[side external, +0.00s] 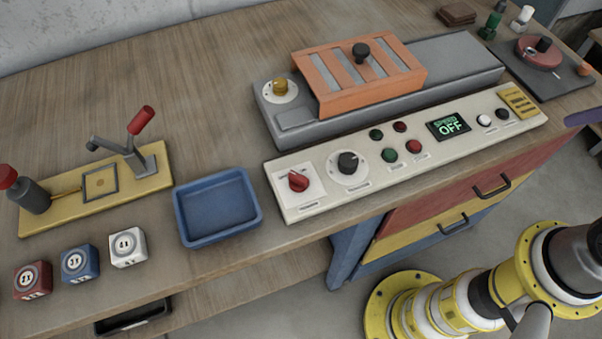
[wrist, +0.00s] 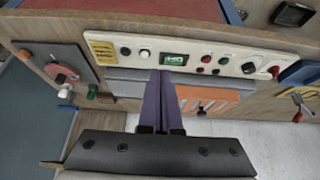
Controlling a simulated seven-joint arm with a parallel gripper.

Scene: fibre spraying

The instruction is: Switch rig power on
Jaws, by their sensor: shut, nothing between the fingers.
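The cream control panel (side external: 400,158) runs along the table's front edge and also shows in the wrist view (wrist: 102,38). A red rotary knob (side external: 298,180) sits on a white plate at its left end; it shows at the right in the wrist view (wrist: 274,71). Which control is rig power cannot be read. My gripper's purple fingertips (side external: 583,116) show at the right edge of the side view. In the wrist view, my gripper (wrist: 166,75) is shut and empty, its tips overlapping the panel near the display.
A black dial (side external: 348,162) and red and green buttons (side external: 414,146) are on the panel. Behind it stands a grey unit with an orange slatted cover (side external: 338,92). A blue tray (side external: 216,207), lever press (side external: 130,155) and several cubes (side external: 80,263) lie left.

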